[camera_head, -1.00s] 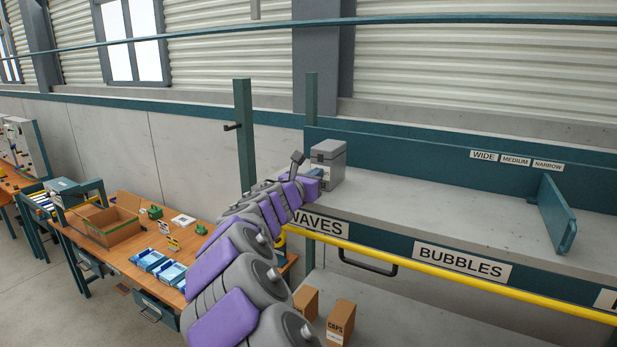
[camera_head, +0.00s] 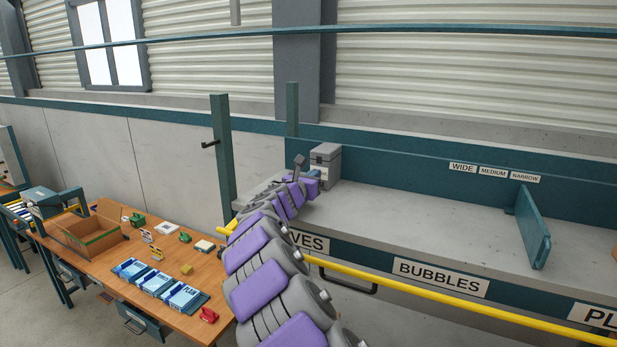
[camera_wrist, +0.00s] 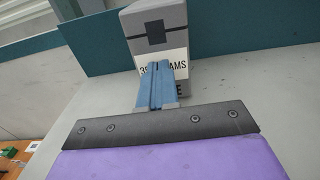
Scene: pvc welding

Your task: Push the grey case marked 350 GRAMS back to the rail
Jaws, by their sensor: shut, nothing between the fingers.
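The grey case (camera_head: 326,162) stands upright on the left end of the grey shelf, close in front of the teal back rail (camera_head: 400,170). The wrist view shows its front (camera_wrist: 160,22), a dark latch and a white label partly covered by my fingers; "AMS" is readable. My gripper (camera_head: 313,175) is shut and empty, with its blue fingers (camera_wrist: 162,68) at the label on the case's front. They look to be touching or nearly touching it. The teal rail also shows behind the case in the wrist view (camera_wrist: 245,38). Any gap there is hidden.
A teal divider (camera_head: 532,228) stands on the shelf to the right; the shelf between is clear. A yellow bar (camera_head: 430,290) runs along the shelf front. A teal post (camera_head: 222,150) rises left of the shelf. A wooden table (camera_head: 130,245) with a carton and blue packs stands left.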

